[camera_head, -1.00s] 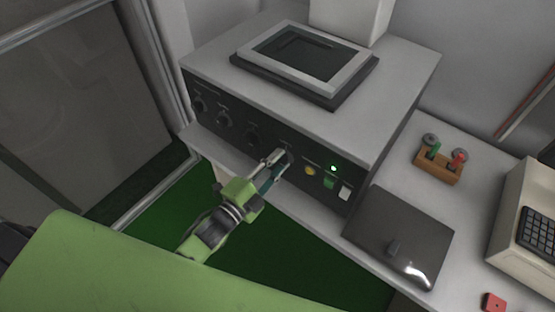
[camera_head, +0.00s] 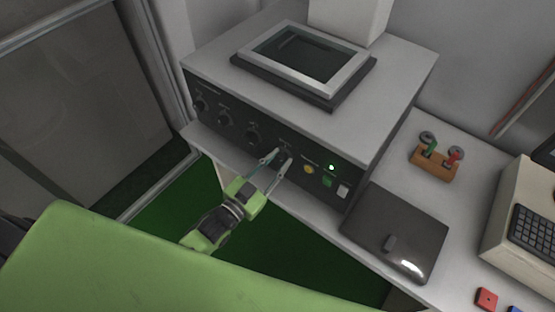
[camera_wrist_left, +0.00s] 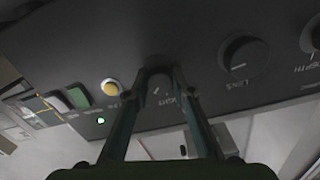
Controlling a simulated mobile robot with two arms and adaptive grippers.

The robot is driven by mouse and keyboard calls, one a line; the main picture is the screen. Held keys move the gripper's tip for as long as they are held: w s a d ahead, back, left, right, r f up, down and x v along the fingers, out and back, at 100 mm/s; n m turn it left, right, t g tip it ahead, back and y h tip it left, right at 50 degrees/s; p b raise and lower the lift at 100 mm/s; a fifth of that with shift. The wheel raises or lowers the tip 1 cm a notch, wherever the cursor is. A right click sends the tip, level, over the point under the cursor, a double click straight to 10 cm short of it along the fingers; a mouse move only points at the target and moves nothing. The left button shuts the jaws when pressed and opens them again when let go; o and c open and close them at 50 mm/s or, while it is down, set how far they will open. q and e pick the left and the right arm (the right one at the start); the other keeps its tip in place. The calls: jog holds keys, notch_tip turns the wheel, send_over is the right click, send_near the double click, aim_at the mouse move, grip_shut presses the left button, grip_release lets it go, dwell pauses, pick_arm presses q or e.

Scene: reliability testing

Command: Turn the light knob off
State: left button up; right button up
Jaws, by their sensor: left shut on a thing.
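The light knob (camera_wrist_left: 160,76) is a round black knob on the dark front panel (camera_head: 235,128) of the grey console. In the left wrist view its label is partly readable beside it. My left gripper (camera_head: 280,158) reaches up to the panel from below left. Its two thin fingers stand on either side of the knob and are shut on it. In the left wrist view the gripper (camera_wrist_left: 162,84) partly covers the knob's sides. My right gripper is not in view.
Other black knobs (camera_head: 253,136) sit left of the light knob. A yellow button (camera_head: 308,169), a green button (camera_head: 327,181), a white switch (camera_head: 343,191) and a lit green lamp (camera_head: 332,167) are to its right. A dark flat box (camera_head: 395,230) lies on the grey bench.

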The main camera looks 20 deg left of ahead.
pick_arm(q)
jog(key=n, duration=0.4)
jog(key=shift+f+n, duration=0.1)
jog(key=shift+n, duration=2.5)
jog(key=shift+s+d, duration=0.1)
jog(key=o, duration=1.1)
jog(key=shift+o, duration=0.2)
jog(key=v, duration=1.2)
